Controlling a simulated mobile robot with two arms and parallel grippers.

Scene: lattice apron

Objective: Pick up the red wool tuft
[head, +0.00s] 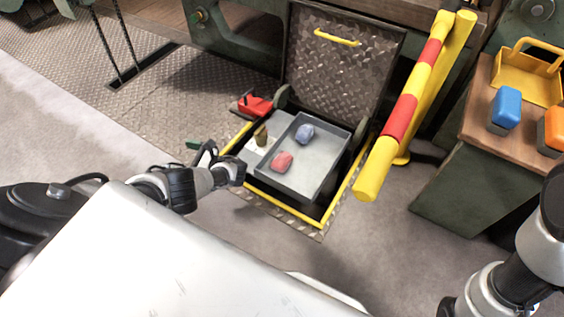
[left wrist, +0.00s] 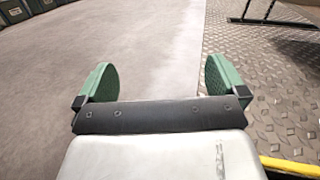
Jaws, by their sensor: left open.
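The red wool tuft (head: 281,160) lies in a shallow grey tray (head: 318,178) set in the open floor hatch. A blue-grey tuft (head: 304,134) lies behind it in the same tray. An olive tuft (head: 261,135) is at the tray's left side. My left gripper (head: 213,156) is left of the hatch, apart from the red tuft. The left wrist view shows its two green-padded fingers (left wrist: 160,85) spread wide with nothing between them. The red tuft is not in that view. My right arm is at the lower right of the head view; its gripper does not show.
The raised hatch lid (head: 345,60) stands behind the tray. A red-and-yellow striped bar (head: 405,115) slants along the hatch's right. A yellow edge (head: 290,208) borders the opening. A wooden-topped bench (head: 480,125) holds blue and orange blocks. A red clamp-like object (head: 255,105) sits behind left.

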